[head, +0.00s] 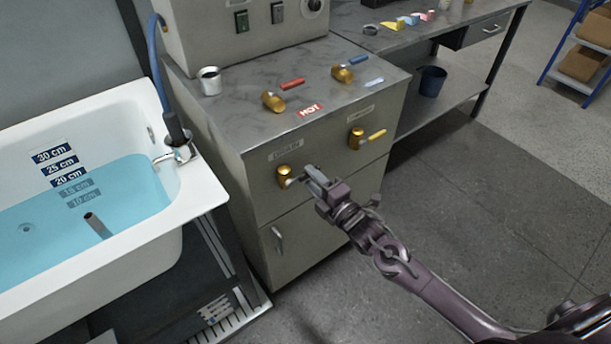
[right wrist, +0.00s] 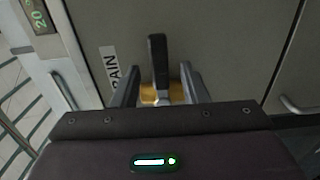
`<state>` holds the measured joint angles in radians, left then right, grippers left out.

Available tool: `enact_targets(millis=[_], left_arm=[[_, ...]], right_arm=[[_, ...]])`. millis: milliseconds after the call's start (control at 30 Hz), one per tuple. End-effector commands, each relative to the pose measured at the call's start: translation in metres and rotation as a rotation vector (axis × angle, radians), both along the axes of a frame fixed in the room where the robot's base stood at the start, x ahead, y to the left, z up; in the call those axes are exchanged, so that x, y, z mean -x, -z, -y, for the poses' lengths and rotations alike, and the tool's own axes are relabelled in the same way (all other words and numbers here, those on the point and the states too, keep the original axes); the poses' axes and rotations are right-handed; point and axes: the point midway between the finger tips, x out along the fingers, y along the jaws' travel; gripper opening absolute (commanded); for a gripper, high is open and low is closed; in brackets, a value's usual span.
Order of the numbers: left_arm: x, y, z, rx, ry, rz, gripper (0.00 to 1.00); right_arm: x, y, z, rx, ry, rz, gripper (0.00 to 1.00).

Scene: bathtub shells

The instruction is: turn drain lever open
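The drain valve (head: 285,174) is a brass body on the cabinet front, under a label (head: 286,150) that reads "...AIN" in the right wrist view (right wrist: 111,68). Its dark lever (right wrist: 158,62) stands out from the brass base (right wrist: 149,94). My right gripper (head: 311,181) is at this valve and hides part of the lever in the head view. In the right wrist view its two fingers stand apart on either side of the lever, with gaps visible. My left gripper is not in view.
A second brass valve (head: 356,138) with a yellow lever sits to the upper right on the same front. Hot (head: 273,101) and cold (head: 342,73) taps and a metal cup (head: 210,81) are on the cabinet top. The water-filled bathtub (head: 165,222) stands at left.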

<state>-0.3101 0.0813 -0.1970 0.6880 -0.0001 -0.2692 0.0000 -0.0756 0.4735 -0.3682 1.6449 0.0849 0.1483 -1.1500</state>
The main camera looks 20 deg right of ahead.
Motion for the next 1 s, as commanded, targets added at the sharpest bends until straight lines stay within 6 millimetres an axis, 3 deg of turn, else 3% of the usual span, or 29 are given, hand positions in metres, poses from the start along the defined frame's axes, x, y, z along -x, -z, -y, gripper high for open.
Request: enact_targets(millis=[200, 533, 833, 1000], left_arm=[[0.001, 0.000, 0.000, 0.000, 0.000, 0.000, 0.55], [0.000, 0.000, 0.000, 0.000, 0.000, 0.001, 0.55], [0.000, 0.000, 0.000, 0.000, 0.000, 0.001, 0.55], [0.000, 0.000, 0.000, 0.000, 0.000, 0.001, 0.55]], right_arm=[[-0.024, 0.000, -0.008, -0.001, 0.001, 0.000, 0.40], [-0.027, 0.001, -0.010, -0.002, 0.000, -0.002, 0.40], [-0.027, 0.001, -0.010, -0.002, 0.001, -0.002, 0.02], [-0.027, 0.001, -0.010, -0.001, 0.001, -0.003, 0.00]])
